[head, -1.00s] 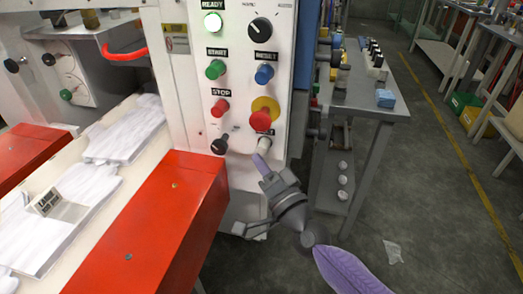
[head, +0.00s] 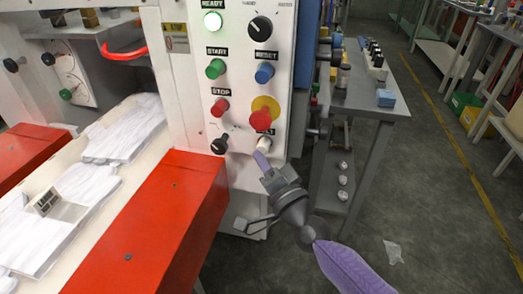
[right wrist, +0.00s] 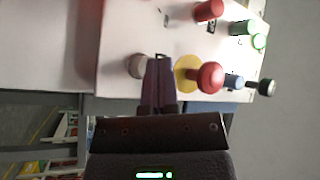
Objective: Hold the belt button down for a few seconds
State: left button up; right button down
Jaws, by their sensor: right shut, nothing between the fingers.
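The belt button (head: 265,143) is a small white knob under a partly hidden label at the bottom right of the white control panel (head: 235,110). It also shows in the right wrist view (right wrist: 135,66), just left of my fingertips. My right gripper (head: 261,157) is shut and empty, its purple fingers pointing up at the panel just below the button. In the right wrist view the shut fingertips (right wrist: 159,62) overlap the button's right edge. I cannot tell whether they touch or press it. My left gripper is not in view.
A red mushroom button (head: 260,120) on a yellow disc sits just above the belt button. A black knob (head: 220,145) is to its left. A grey side table (head: 355,95) stands right; floor there is open.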

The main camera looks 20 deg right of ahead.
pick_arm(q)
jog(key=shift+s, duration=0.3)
